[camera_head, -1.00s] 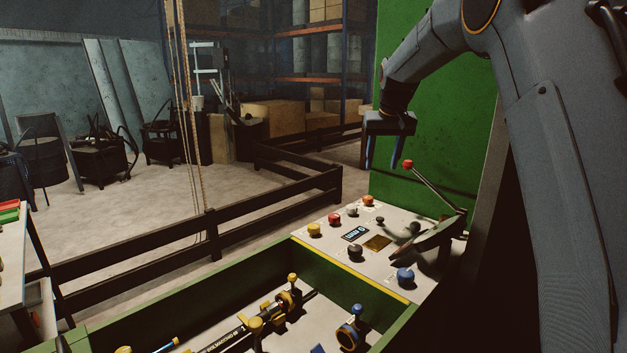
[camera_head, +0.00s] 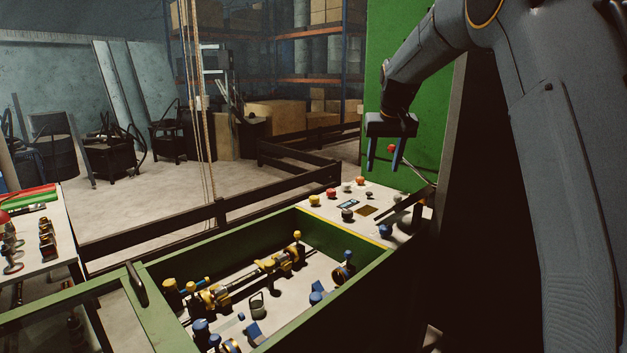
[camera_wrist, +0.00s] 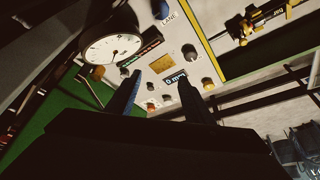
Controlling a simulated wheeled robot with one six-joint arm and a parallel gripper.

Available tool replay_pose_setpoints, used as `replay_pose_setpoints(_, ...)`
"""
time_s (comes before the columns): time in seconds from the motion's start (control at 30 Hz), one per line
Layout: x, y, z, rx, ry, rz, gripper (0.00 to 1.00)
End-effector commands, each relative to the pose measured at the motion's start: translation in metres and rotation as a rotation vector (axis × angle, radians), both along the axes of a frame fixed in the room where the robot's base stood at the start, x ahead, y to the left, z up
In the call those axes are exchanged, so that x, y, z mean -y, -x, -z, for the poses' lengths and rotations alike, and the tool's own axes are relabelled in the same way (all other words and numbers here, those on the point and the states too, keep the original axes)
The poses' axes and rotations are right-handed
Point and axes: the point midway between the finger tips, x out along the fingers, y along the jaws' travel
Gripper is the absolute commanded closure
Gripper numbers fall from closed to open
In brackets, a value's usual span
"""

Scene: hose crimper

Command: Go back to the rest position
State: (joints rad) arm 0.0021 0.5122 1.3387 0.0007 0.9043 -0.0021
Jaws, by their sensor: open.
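My gripper (camera_head: 384,155) hangs above the far end of the hose crimper, in front of its green upright panel (camera_head: 410,110). Its two blue fingers point down, spread apart, with nothing between them. The red lever knob (camera_head: 391,148) shows between the fingers in the head view; I cannot tell the depth gap. Below is the control panel (camera_head: 330,207) with yellow, red, black and blue knobs. In the wrist view the fingers (camera_wrist: 158,100) stand over the panel with its small display (camera_wrist: 175,78) and a round dial gauge (camera_wrist: 112,48).
The crimper's green-walled bed (camera_head: 215,257) holds yellow and blue clamps. A side table (camera_head: 50,225) with fittings stands at the left. A dark low fence (camera_head: 150,235) runs behind. Free air lies left of my gripper above the bed.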

Motion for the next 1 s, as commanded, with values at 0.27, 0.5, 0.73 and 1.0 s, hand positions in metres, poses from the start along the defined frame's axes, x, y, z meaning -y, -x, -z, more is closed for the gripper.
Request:
replay_pose_setpoints(0.27, 0.001, 0.032, 0.030, -0.042, -0.001, 0.002, 0.53)
replay_pose_setpoints(0.5, -0.002, 0.083, 0.068, -0.098, -0.003, 0.001, 0.53)
replay_pose_setpoints(0.73, -0.003, 0.180, 0.133, -0.190, -0.004, 0.002, 0.53)
replay_pose_setpoints(1.0, -0.004, 0.335, 0.217, -0.316, -0.006, 0.004, 0.53)
